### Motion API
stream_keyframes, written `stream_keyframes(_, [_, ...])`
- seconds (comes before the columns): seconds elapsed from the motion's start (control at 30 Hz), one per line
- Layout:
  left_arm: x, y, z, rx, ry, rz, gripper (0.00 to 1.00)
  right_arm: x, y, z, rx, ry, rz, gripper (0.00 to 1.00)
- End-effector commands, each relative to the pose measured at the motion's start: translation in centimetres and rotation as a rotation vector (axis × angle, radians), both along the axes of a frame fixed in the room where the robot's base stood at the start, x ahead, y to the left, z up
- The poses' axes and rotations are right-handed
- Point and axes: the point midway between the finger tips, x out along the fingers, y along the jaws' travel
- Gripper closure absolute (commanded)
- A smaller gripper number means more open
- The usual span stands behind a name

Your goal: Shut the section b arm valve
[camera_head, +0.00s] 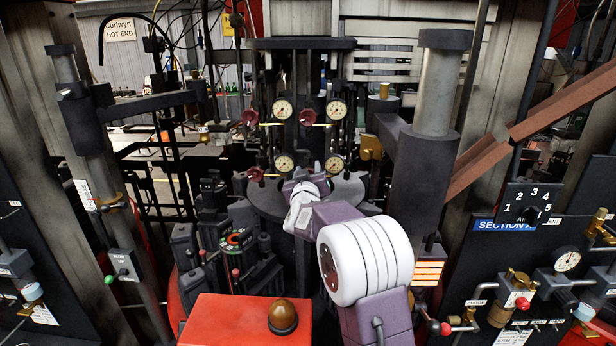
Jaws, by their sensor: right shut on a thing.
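Several dark red valve knobs sit beside round gauges on the central machine: an upper left knob (250,118), an upper right knob (307,117) and a lower left knob (255,174). My right arm reaches up from the bottom. Its gripper (311,174) is at the lower right knob's place, left of the lower right gauge (334,163), and is shut on what seems to be that valve knob. The knob and the fingertips are mostly hidden by the gripper and wrist. No section B label is readable. My left gripper is not in view.
A red box with a brown dome (283,317) stands at the front. A dark column (425,150) rises just right of my arm. The section A panel (500,225), with a numbered dial, is at the right. Dark valve blocks (215,225) crowd the left.

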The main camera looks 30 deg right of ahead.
Motion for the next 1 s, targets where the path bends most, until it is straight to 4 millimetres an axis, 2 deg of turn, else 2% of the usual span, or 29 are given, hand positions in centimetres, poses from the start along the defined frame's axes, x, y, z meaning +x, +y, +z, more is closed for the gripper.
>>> stream_keyframes(0.1, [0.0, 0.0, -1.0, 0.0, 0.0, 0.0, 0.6, 0.0, 0.0, -0.4, 0.094, -0.055, 0.001, 0.99])
stream_keyframes(1.0, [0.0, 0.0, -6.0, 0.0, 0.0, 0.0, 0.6, 0.0, 0.0, -0.5, 0.823, -0.5, 0.0, 0.99])
